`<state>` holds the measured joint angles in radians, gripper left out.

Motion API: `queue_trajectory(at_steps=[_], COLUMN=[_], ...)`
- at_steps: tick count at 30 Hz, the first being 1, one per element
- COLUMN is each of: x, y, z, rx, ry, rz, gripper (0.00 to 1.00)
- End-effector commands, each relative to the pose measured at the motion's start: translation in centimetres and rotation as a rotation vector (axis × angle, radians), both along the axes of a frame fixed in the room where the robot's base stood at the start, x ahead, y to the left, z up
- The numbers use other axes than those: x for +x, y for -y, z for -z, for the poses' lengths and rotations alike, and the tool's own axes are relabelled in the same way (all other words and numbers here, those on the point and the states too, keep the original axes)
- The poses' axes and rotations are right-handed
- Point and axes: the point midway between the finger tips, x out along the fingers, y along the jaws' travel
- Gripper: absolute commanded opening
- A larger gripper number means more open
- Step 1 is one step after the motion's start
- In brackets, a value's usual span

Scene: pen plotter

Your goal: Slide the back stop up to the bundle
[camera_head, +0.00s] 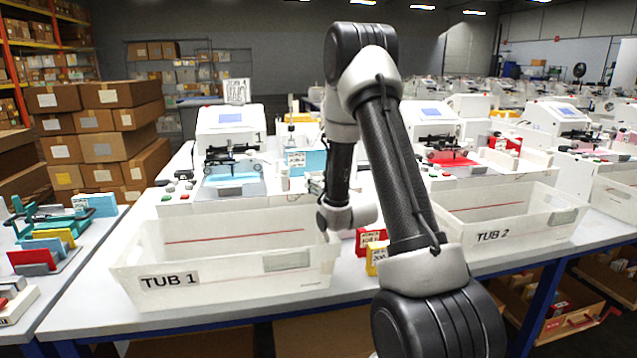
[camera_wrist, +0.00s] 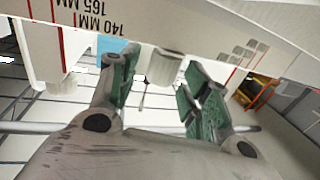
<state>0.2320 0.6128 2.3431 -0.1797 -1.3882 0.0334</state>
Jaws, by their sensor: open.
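In the wrist view my gripper (camera_wrist: 160,92) is open, with its green-padded fingers apart. A pale round knob (camera_wrist: 165,67) shows between and beyond the fingers; I cannot tell whether they touch it. A white beam (camera_wrist: 190,25) marked 140 MM and 165 MM runs across the top of that view. In the head view my gripper (camera_head: 316,186) is at the right side of machine 1 (camera_head: 229,135), partly hidden by my arm. A light-blue bundle (camera_head: 231,178) lies in machine 1. I cannot clearly make out the back stop.
Tub 1 (camera_head: 150,255) stands in front of machine 1, and tub 2 (camera_head: 540,222) is to the right. Red and yellow boxes (camera_head: 368,238) stand between the tubs. A second pale knob (camera_wrist: 62,82) is at the left in the wrist view.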

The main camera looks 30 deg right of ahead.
Motion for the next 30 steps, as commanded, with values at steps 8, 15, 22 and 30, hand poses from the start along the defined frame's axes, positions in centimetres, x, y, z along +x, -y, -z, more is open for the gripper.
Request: queue_trajectory(at_steps=[8,15,22,30], x=[0.0,0.3,4.6,7.0], y=[0.0,0.1,1.3,2.0], z=[0.0,0.0,0.0,0.0], rx=[0.000,0.000,-0.002,0.000], ry=[0.000,0.000,0.001,-0.001], rz=[0.000,0.000,-0.001,-0.001], gripper=[0.07,0.00,0.00,0.00])
